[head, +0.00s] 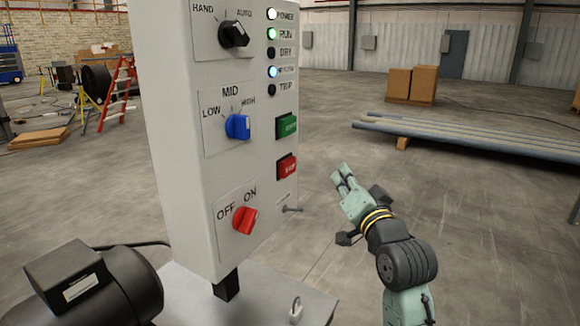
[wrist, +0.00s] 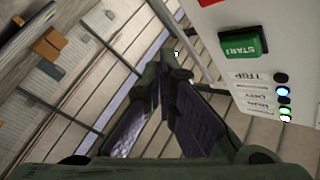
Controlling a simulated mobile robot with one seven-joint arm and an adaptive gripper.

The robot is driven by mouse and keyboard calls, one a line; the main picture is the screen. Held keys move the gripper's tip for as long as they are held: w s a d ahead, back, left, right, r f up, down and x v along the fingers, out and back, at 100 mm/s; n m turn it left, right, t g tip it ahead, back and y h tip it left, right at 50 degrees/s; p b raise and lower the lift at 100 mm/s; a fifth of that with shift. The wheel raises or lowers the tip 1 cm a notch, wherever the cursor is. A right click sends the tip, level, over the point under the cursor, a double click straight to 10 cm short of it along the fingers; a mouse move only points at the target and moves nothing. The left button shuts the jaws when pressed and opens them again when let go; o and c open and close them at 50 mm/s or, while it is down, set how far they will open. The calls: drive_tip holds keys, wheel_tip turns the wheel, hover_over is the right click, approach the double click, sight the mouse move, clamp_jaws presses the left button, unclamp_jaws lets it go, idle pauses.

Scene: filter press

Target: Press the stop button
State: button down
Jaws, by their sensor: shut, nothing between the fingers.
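The red stop button (head: 287,168) is on the right part of the grey control panel (head: 185,120), below the green start button (head: 286,125). In the wrist view the start button (wrist: 243,44) shows large, and a red patch (wrist: 214,2) at the top edge looks like a corner of the stop button. My gripper (head: 341,176) is to the right of the stop button in the head view, at about its height, and apart from the panel. Its fingers (wrist: 176,72) are shut and empty.
The panel also carries a black hand/auto knob (head: 233,34), a blue speed knob (head: 238,127), a red on/off knob (head: 245,220) and several lamps (head: 271,52). A dark motor (head: 125,285) stands at lower left. Long pipes (head: 450,136) lie behind my arm. Floor between is clear.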

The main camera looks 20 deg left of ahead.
drive_tip(key=shift+a, duration=0.1)
drive_tip(key=p, duration=0.2)
approach(295, 160)
drive_tip(key=shift+w+a+r, duration=0.15)
drive_tip(key=shift+w+a, duration=0.1)
drive_tip(key=shift+w, duration=0.6)
drive_tip(key=shift+w+a+r, duration=0.15)
drive_tip(key=shift+w+a, duration=0.1)
drive_tip(key=shift+w, duration=0.55)
drive_tip(key=shift+w+a+r, duration=0.15)
drive_tip(key=shift+w+a, duration=0.1)
drive_tip(key=shift+w, duration=0.6)
drive_tip(key=shift+a, duration=0.1)
drive_tip(key=shift+w+a, duration=0.1)
drive_tip(key=shift+a, duration=0.2)
drive_tip(key=shift+w+a+p, duration=0.1)
drive_tip(key=shift+a+p, duration=0.3)
drive_tip(key=shift+a, duration=0.3)
drive_tip(key=shift+d, duration=0.15)
drive_tip(key=shift+s+d, duration=0.2)
drive_tip(key=shift+d, duration=0.7)
